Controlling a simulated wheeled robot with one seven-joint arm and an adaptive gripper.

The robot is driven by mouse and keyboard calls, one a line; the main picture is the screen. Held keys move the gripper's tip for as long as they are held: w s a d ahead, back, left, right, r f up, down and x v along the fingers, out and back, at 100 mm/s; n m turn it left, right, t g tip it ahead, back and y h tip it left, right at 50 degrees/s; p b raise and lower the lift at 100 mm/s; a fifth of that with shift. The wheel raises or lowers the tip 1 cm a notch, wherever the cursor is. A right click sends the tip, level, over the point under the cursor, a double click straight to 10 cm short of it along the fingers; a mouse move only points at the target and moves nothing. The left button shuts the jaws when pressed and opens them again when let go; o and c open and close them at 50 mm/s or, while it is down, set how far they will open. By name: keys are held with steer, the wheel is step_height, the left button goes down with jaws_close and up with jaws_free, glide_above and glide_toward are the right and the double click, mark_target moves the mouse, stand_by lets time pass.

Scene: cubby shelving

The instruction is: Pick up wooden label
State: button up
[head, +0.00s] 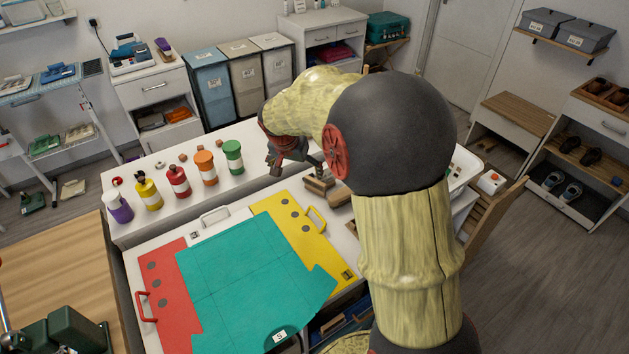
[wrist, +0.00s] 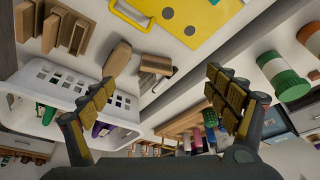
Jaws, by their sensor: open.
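Brown wooden pieces lie on the white surface in the wrist view. One is a flat piece with a rounded end (wrist: 118,58), which looks most like the wooden label. Beside it is a stepped wooden block (wrist: 155,65). Wooden pieces also show in the head view (head: 320,187), partly behind my arm; I cannot tell there which is the label. My gripper (wrist: 160,85) is open and empty, its yellow-padded fingers wide apart. The rounded piece appears beyond the left fingertip, apart from it. In the head view my gripper (head: 284,158) hangs near the white worktop.
A white perforated basket (wrist: 65,85) is close to the left finger. More wooden pieces (wrist: 65,30) lie at upper left. The yellow board (head: 300,225) and teal mat (head: 250,280) cover the worktop. Several colored jars, including a green one (head: 233,157), stand behind.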

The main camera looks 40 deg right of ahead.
mark_target(315, 181)
steer(key=w+d+f+m, duration=0.1)
steer(key=d+f, duration=0.2)
steer(key=f, duration=0.1)
steer(key=w+d+f+m+p, duration=0.1)
steer(key=w+d+f, duration=0.1)
steer(key=d+f, duration=0.1)
steer(key=w+d+f+m+g+p, duration=0.1)
steer(key=w+d+f, duration=0.1)
steer(key=f, duration=0.3)
steer(key=shift+w+d+f+h, duration=0.1)
steer(key=shift+d+f+h, duration=0.05)
steer(key=shift+d, duration=0.25)
steer(key=shift+w+d+f+h, duration=0.1)
steer(key=shift+d+h, duration=0.05)
steer(key=shift+d, duration=0.25)
steer(key=x, duration=0.5)
steer(key=shift+w, duration=0.25)
steer(key=c, duration=0.3)
steer(key=c, duration=1)
